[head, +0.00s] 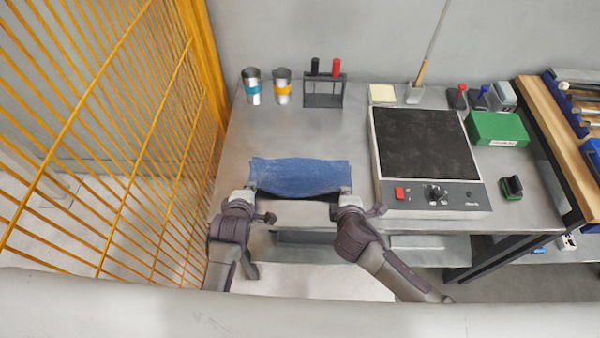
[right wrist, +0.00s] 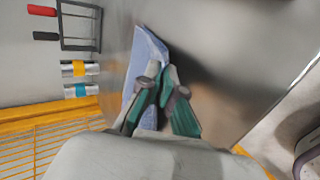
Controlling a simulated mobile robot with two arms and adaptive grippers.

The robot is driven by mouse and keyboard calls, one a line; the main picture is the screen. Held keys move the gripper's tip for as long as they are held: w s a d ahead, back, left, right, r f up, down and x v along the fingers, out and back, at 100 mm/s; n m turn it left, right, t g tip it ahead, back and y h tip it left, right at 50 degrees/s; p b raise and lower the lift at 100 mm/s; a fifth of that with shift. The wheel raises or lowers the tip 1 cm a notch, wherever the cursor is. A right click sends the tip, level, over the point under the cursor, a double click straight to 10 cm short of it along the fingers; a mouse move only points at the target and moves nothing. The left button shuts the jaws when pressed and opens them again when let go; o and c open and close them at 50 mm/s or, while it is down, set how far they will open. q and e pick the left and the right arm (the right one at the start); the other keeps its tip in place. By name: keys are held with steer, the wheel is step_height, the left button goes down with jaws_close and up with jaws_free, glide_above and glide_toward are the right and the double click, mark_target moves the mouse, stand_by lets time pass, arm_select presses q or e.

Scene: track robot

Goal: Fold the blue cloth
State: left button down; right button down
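The blue cloth (head: 300,176) lies as a wide band near the front edge of the table. Its near edge sags between my two grippers, with dark shadow under both near corners. My left gripper (head: 251,188) is at the near left corner and appears shut on it; its fingertips are hard to make out. My right gripper (head: 346,190) is at the near right corner. In the right wrist view its teal fingers (right wrist: 164,78) are closed together on the edge of the cloth (right wrist: 146,52). The cloth's underside is hidden in the head view.
A hot plate (head: 430,145) stands close to the right of the cloth. Two metal cups (head: 252,90) and a small rack (head: 324,98) stand at the back. A yellow mesh fence (head: 120,130) borders the left. The table between cloth and cups is clear.

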arm_select(q)
steer(key=c, duration=1)
jaws_free()
steer(key=shift+c, duration=0.2)
arm_select(e)
steer(key=c, duration=1)
jaws_free()
steer(key=shift+c, duration=0.2)
